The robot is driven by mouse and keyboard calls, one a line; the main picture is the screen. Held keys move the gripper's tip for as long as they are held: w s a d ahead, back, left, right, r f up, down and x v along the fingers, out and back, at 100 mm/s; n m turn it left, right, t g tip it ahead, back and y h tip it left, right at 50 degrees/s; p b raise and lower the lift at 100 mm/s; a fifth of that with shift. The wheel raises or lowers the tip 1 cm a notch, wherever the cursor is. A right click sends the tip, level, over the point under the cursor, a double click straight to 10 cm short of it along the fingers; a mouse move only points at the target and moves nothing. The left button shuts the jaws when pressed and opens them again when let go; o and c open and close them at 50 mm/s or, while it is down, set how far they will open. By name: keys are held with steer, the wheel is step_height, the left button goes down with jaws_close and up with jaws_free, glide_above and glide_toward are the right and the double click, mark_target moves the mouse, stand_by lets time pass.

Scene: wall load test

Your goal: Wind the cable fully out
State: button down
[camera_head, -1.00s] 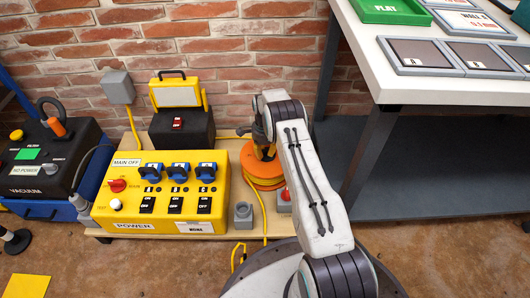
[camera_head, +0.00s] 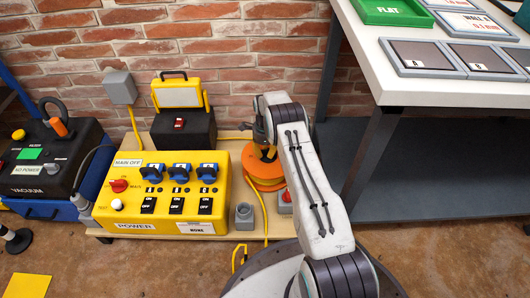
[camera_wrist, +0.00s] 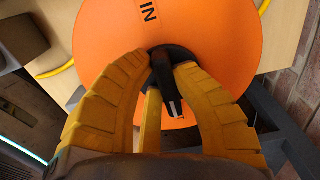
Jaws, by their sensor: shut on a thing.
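The orange cable reel (camera_head: 263,168) stands on the low wooden board, partly hidden behind my arm. In the wrist view, the orange reel disc (camera_wrist: 205,35) fills the upper middle and bears the letters "IN". My gripper (camera_wrist: 165,75) has its yellow fingers closed around a black crank knob (camera_wrist: 166,85) at the disc. The yellow cable (camera_head: 265,215) runs from the reel down over the board's front edge to the floor. In the wrist view, short bits of yellow cable (camera_wrist: 55,71) show beside the disc.
A yellow power box (camera_head: 160,195) with switches stands left of the reel. A small grey socket (camera_head: 244,216) and a red button box (camera_head: 285,200) sit near the reel. A work lamp (camera_head: 180,110) stands behind. A white table (camera_head: 400,85) rises at right.

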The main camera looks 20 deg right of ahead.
mark_target(265, 151)
steer(key=c, duration=1)
jaws_free()
steer(key=shift+r, duration=0.1)
step_height(265, 151, up, 12)
steer(key=shift+f, duration=0.15)
